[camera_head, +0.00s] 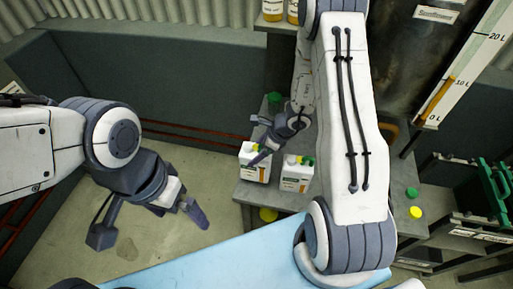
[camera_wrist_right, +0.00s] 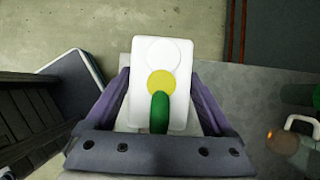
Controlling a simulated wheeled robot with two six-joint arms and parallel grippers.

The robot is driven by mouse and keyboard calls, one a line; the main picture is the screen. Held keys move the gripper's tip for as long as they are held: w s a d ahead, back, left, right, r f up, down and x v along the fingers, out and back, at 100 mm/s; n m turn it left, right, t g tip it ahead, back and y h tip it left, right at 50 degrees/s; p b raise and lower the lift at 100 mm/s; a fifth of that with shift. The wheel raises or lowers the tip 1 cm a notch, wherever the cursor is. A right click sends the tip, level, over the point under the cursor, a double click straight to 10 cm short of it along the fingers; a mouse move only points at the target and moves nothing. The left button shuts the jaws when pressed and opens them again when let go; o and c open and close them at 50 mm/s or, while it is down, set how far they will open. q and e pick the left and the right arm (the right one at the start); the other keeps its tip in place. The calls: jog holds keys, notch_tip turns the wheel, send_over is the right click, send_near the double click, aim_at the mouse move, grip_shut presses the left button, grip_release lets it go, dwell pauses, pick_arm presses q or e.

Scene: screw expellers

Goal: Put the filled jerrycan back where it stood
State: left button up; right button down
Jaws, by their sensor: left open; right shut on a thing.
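My right gripper (camera_head: 262,148) is shut on a white jerrycan (camera_head: 254,168) at the left edge of the grey stand (camera_head: 245,191). In the right wrist view the same jerrycan (camera_wrist_right: 143,55) sits between the two purple fingers, with a yellow cap and a green part on top. I cannot tell whether its base touches the stand. A second white jerrycan (camera_head: 296,178) with an orange and green label stands just right of it. My left gripper (camera_head: 150,224) is open and empty, over the floor on the left.
A light blue surface (camera_head: 220,258) lies in front. A metal tank (camera_head: 410,50) and a litre scale (camera_head: 460,75) are at the right. Green and yellow caps (camera_head: 415,212) lie on the stand's right side. Open floor (camera_head: 190,170) lies left.

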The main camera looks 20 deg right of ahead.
notch_tip(320, 180, down, 3)
jog(key=shift+r, duration=0.1)
dwell(0.3)
jog(key=shift+f, duration=0.25)
grip_release()
jog(key=shift+r, duration=0.1)
